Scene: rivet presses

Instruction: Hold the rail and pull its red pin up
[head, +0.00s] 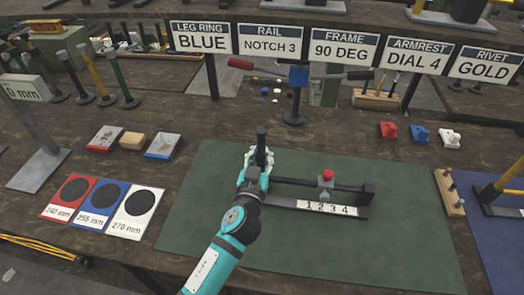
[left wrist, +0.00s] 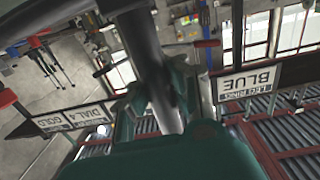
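The rail is a dark horizontal bar (head: 345,186) on a base with a white strip marked 1 2 3 4 (head: 326,208), lying on the green mat (head: 400,240) in the head view. A grey slider on the bar carries the red pin (head: 327,174), its round red top upright above the notch strip. A dark upright post (head: 261,140) stands at the rail's left end. My left gripper (head: 259,160) is at this post, its fingers around it. In the left wrist view a dark round bar (left wrist: 158,75) passes between the fingers (left wrist: 168,110). My right gripper is out of view.
Signs stand at the back, including RAIL NOTCH 3 (head: 270,40). Red, blue and white discs cards (head: 98,206) lie left of the mat. A wooden block with pegs (head: 449,192) stands right of it. The mat's front right is clear.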

